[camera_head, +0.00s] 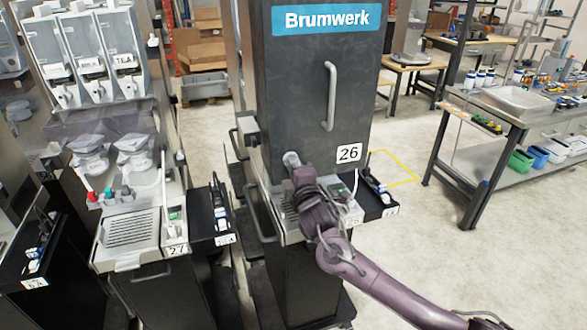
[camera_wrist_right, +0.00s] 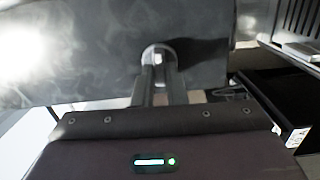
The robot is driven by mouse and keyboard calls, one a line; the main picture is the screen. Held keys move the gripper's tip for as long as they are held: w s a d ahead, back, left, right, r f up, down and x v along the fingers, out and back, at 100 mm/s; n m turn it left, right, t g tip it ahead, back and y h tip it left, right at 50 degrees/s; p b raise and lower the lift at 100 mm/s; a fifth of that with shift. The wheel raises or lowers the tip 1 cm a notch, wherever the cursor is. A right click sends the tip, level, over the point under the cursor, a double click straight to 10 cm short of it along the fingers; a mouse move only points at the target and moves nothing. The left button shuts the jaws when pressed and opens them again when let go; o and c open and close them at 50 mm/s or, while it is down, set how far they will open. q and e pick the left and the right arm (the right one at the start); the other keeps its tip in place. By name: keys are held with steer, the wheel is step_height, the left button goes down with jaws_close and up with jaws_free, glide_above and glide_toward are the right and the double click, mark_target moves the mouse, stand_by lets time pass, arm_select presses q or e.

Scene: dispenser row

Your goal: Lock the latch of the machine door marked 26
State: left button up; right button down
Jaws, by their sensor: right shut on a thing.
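The machine door (camera_head: 300,95) marked 26 is a dark grey panel with a vertical handle (camera_head: 330,97) and a white 26 label (camera_head: 348,153). It looks closed. A round silver latch knob (camera_head: 291,158) sits at the door's lower left. My right gripper (camera_head: 294,167) reaches it from the front and is shut on it. In the right wrist view the knob (camera_wrist_right: 158,52) is at the fingertips, against the door (camera_wrist_right: 90,60); the fingers hide part of it, so its turn angle cannot be told. My left gripper is not in view.
A drip tray and small panel (camera_head: 345,212) project below the door, close under my right arm. Machine 27 (camera_head: 130,228) stands to the left. A workbench (camera_head: 475,150) with bins is at the right. Open floor (camera_head: 400,215) lies between.

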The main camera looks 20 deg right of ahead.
steer(key=shift+n, duration=0.4)
steer(key=c, duration=1.5)
jaws_free()
steer(key=shift+o, duration=0.2)
steer(key=s+b, duration=0.2)
steer(key=s, duration=0.5)
steer(key=shift+s+b, duration=0.4)
steer(key=shift+a+f, duration=0.1)
